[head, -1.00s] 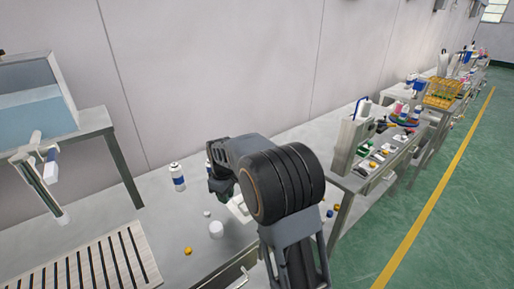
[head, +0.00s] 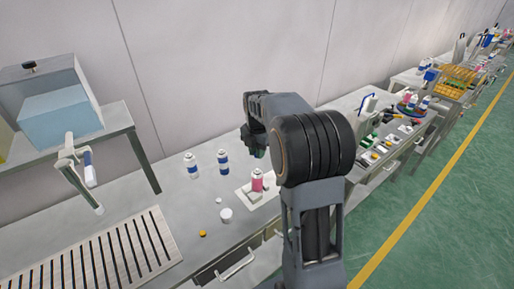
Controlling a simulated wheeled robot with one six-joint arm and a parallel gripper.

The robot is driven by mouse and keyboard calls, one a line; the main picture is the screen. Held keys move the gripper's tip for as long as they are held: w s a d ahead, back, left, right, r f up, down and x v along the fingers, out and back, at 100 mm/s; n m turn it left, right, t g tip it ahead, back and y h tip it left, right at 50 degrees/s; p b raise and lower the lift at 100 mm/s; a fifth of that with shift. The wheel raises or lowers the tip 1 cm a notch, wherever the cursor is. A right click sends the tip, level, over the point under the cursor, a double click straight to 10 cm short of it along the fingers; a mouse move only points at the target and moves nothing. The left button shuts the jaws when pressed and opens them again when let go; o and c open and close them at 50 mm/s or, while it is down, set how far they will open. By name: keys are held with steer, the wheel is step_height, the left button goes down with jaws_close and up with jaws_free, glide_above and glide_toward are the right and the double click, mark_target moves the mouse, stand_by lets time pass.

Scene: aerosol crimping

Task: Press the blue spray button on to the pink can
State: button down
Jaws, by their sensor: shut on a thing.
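The pink can (head: 257,181) stands upright on a white plate (head: 251,194) on the grey table, with a pale top. My gripper (head: 255,152) is above the can, apparently close to its top; I cannot tell whether there is a gap or contact. My gripper is shut, and what it holds is too small and hidden by the dark jaws to make out. I cannot see the blue spray button anywhere else near the can.
A white cap (head: 226,215) and a small orange cap (head: 203,234) lie in front. A slatted rack (head: 110,255) is at front left.

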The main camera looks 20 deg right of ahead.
mark_target(257, 171)
steer(key=shift+f+b, duration=2.3)
steer(key=shift+f, duration=0.75)
steer(key=shift+c, duration=2)
jaws_free()
steer(key=shift+r+p, duration=0.1)
steer(key=shift+p, duration=0.25)
steer(key=shift+r+p, duration=2.75)
steer(key=shift+r, duration=0.7)
steer(key=shift+c, duration=0.3)
